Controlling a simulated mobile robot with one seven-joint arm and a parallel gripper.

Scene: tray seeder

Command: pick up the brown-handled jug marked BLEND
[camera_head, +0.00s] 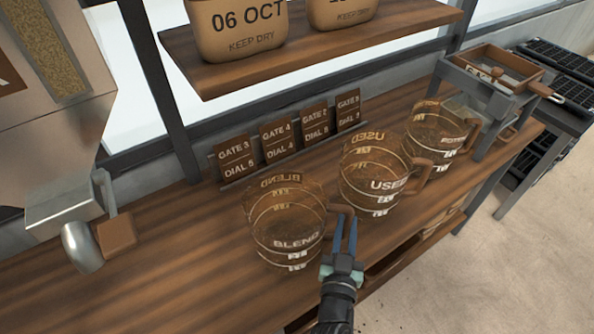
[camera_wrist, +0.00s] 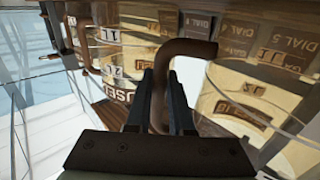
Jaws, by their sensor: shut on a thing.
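The jug marked BLEND (camera_head: 285,225) is a clear banded jug with a brown handle, upright on the wooden bench in the head view. My gripper (camera_head: 345,222) is at its right side, with its blue fingers at the brown handle (camera_head: 338,209). In the wrist view, my gripper (camera_wrist: 167,95) is shut on the brown handle (camera_wrist: 190,47), which curves up between the fingers and over to the jug's wall (camera_wrist: 250,95). I cannot tell whether the jug's base is touching the bench. The jug's far side is partly hidden by its bands and lettering.
The jug marked USED (camera_head: 372,175) stands close to the right of my gripper, with another jug (camera_head: 440,130) beyond it. Gate and dial cards (camera_head: 280,143) stand behind. A metal spout (camera_head: 80,245) is at the left. A shelf (camera_head: 300,55) with sacks overhangs the back.

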